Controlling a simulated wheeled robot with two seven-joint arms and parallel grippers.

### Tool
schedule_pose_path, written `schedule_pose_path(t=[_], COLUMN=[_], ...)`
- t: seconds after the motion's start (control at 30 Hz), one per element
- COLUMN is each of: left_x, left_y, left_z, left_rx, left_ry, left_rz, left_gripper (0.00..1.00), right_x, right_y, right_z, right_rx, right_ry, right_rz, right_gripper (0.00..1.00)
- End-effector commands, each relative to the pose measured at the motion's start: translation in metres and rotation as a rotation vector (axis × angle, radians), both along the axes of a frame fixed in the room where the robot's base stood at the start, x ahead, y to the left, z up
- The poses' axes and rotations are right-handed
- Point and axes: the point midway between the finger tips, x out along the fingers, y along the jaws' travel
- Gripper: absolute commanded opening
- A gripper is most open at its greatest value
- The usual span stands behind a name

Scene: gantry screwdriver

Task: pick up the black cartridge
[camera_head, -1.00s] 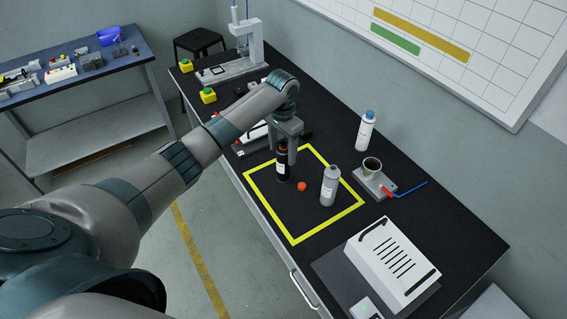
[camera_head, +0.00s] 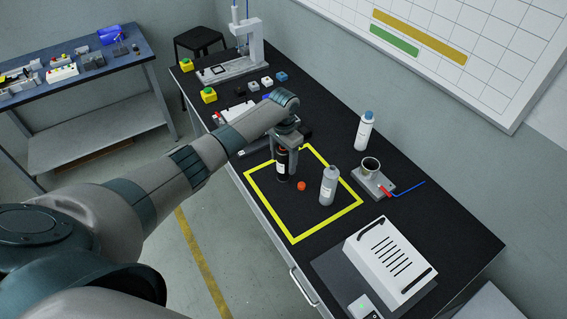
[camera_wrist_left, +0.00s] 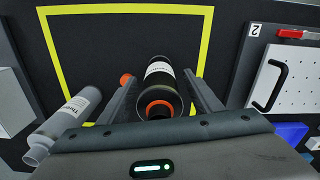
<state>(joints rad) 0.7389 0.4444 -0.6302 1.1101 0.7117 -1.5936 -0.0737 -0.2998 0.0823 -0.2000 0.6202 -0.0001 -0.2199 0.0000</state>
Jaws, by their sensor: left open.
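The black cartridge (camera_head: 282,166) stands upright inside the yellow-outlined square (camera_head: 328,223) on the dark bench. It has a white label, and an orange ring shows on its end in the left wrist view (camera_wrist_left: 158,85). My left gripper (camera_head: 286,142) is directly above it, pointing down, at its upper end. In the left wrist view the fingers of my left gripper (camera_wrist_left: 163,92) are open, one on each side of the cartridge, with gaps visible. Its top is partly hidden by the gripper in the head view. My right gripper is not in view.
A grey bottle (camera_head: 328,186) and an orange cap-like piece (camera_head: 301,186) are close to the cartridge's right. A white bottle (camera_head: 364,131) and a cup on a stand (camera_head: 371,166) are farther right. A white vented box (camera_head: 390,262) stands at the front.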

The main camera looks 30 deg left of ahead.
Motion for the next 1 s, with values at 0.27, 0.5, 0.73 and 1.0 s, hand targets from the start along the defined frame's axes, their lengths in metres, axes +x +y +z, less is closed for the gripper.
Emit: schedule_pose_path(t=[0.27, 0.5, 0.73, 1.0], left_x=[0.0, 0.001, 0.001, 0.002], left_y=[0.0, 0.0, 0.0, 0.0], left_z=[0.0, 0.001, 0.007, 0.039], left_rx=[0.0, -0.001, -0.001, -0.001], left_ry=[0.0, -0.002, -0.003, -0.007], left_rz=[0.0, 0.0, -0.001, -0.001], left_gripper=[0.16, 0.03, 0.03, 0.03], right_x=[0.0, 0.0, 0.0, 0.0], right_y=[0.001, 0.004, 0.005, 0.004], right_z=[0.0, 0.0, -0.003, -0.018], right_rx=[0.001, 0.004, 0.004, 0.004], right_ry=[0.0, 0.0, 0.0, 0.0], right_rz=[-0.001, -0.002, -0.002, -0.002], right_gripper=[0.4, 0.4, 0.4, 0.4])
